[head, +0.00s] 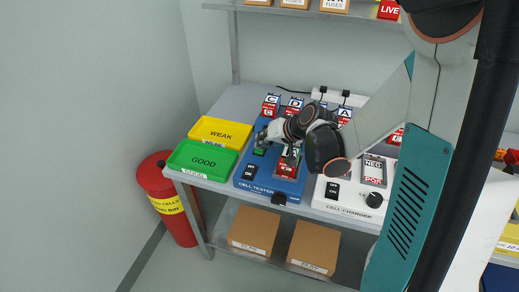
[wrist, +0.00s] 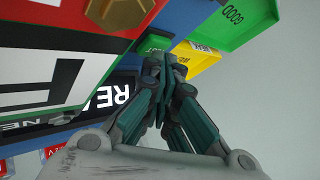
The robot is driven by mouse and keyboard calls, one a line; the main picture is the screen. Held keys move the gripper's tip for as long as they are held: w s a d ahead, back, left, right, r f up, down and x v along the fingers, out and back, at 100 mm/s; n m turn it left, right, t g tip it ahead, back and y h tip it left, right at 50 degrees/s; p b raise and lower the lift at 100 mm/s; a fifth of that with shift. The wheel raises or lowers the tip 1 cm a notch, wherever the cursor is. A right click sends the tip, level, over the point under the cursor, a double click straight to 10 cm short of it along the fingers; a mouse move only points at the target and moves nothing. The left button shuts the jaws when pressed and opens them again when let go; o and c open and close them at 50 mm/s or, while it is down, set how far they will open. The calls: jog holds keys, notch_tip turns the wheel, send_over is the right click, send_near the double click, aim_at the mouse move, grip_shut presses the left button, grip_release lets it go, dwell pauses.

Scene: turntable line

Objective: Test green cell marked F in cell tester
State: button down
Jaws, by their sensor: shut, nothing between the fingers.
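The blue cell tester (head: 268,187) stands on the bench with an ON switch at its front left. A cell (head: 287,168) sits on it, partly hidden behind my arm. In the wrist view a large cell face (wrist: 45,70) is very close at left, green and red with a big, cut-off black letter on white that looks like F. My gripper (head: 262,138) is shut and empty over the tester's left part; its closed fingertips (wrist: 160,62) are beside the green TEST button (wrist: 157,43). I cannot tell whether they touch it. A dark display (wrist: 115,97) shows "RE", the rest hidden.
Left of the tester are the green GOOD tray (head: 188,170) and the yellow WEAK tray (head: 203,125). The white cell charger (head: 348,212) stands at right. Several marked cells (head: 271,104) stand behind. A red bin (head: 156,180) is on the floor.

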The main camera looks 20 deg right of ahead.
jog(key=shift+f, duration=0.15)
dwell(0.4)
jog(key=shift+r+p, duration=0.6)
jog(key=shift+r, duration=0.35)
jog(key=shift+r, duration=0.1)
jog(key=shift+r+p, duration=1.9)
jog(key=shift+r, duration=0.5)
